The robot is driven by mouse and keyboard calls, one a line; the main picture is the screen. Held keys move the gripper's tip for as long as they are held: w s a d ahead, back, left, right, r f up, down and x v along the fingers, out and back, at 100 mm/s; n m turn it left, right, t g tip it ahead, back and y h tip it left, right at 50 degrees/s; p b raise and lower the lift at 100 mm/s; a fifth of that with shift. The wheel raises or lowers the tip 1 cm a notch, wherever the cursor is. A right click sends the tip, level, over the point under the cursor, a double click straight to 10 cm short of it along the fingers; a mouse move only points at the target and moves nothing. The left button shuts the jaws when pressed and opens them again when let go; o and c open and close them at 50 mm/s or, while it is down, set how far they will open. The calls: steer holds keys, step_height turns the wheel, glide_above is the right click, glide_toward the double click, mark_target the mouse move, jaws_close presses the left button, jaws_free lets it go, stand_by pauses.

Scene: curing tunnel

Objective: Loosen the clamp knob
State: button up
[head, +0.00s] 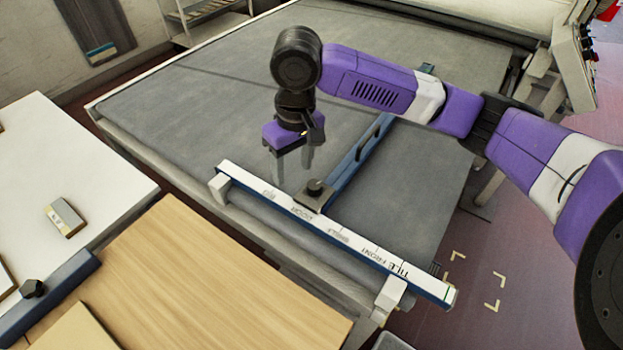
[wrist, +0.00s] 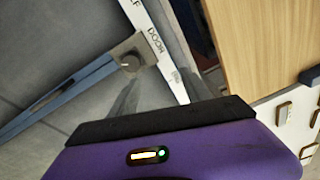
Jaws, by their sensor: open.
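The clamp knob (head: 315,188) is a small black knob on a square metal plate, where a blue bar (head: 362,146) meets the white marked rail (head: 330,228) at the table's near edge. In the wrist view the knob (wrist: 129,63) sits on its plate above the gripper, near the lettering on the rail. My gripper (head: 293,168) points down over the grey table, just left of and behind the knob, apart from it. Its two pale fingers are spread with nothing between them. In the wrist view the fingers are blurred and partly see-through against the table and rail.
The grey conveyor bed (head: 230,100) is mostly bare. At the left are a wooden board (head: 210,270), a white table (head: 60,150) with a small block (head: 65,217), and a blue bar with another black knob (head: 33,288). A machine housing (head: 560,60) stands at the right back.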

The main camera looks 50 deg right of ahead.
mark_target(314, 185)
steer(key=shift+m+g+h, duration=0.3)
steer(key=shift+g+h, duration=0.2)
steer(key=shift+g, duration=0.1)
steer(key=s+d, duration=0.1)
steer(key=d, duration=0.1)
steer(key=s+d, duration=0.1)
steer(key=shift+s+d+r, duration=0.15)
steer(key=shift+d, duration=0.2)
steer(key=shift+s+d+f, duration=0.15)
steer(key=shift+d+f, duration=0.05)
steer(key=shift+f, duration=0.05)
steer(key=shift+d+f+p, duration=0.15)
steer(key=shift+f+p, duration=0.45)
steer(key=shift+f, duration=3)
jaws_close()
